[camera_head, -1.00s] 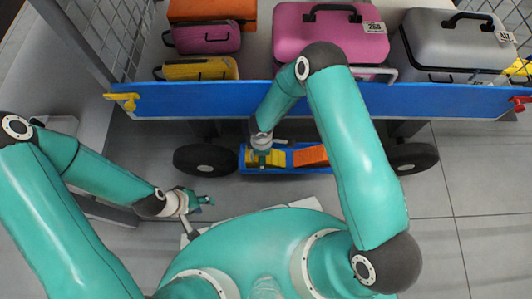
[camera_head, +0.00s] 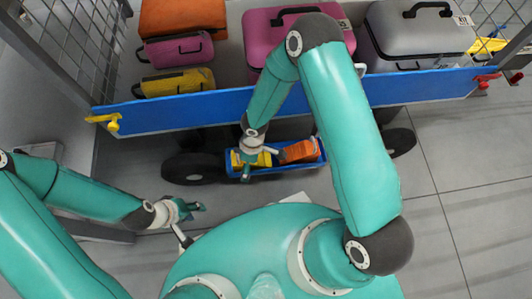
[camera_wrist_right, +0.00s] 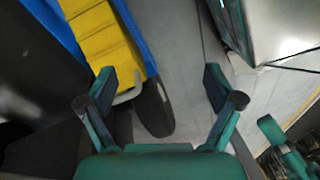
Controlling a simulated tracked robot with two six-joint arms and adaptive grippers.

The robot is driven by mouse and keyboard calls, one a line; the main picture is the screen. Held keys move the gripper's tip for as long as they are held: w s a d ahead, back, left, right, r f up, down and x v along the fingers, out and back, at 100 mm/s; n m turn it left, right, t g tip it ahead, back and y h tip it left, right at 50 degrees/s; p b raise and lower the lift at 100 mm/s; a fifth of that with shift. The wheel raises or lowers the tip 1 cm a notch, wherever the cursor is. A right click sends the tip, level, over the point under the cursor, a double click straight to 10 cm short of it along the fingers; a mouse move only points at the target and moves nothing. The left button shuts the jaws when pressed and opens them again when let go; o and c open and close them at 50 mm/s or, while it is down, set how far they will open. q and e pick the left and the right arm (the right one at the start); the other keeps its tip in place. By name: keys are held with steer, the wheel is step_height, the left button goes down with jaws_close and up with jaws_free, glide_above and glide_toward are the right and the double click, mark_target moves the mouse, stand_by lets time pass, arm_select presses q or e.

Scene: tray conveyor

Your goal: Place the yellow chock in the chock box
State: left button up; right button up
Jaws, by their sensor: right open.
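The yellow chock (camera_head: 264,160) lies in the left part of the blue chock box (camera_head: 288,171), low under the luggage cart. In the right wrist view the yellow chock (camera_wrist_right: 100,40) shows stepped ribs, with the blue box wall (camera_wrist_right: 137,38) along its side. My right gripper (camera_head: 245,172) is at the box's left end, by the yellow chock. In its wrist view the right gripper (camera_wrist_right: 160,88) is open, with nothing between its fingers. My left gripper (camera_head: 193,209) is out to the left, away from the box; its finger gap is too small to judge.
An orange chock (camera_head: 300,151) lies in the right part of the box. A black wheel (camera_head: 192,168) stands left of it, another (camera_head: 399,142) right. The cart's blue side board (camera_head: 180,112) is above, with suitcases behind. Grey floor (camera_head: 450,180) is clear at right.

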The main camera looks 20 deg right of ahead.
steer(key=s+d+r+m+t+y, duration=0.1)
steer(key=s+d+r+m+y, duration=0.1)
steer(key=s+m, duration=0.6)
steer(key=d+r+m, duration=0.1)
steer(key=d+m, duration=0.1)
steer(key=m, duration=0.3)
steer(key=shift+s+r+t, duration=0.2)
steer(key=shift+r+t, duration=0.1)
steer(key=shift+t, duration=0.1)
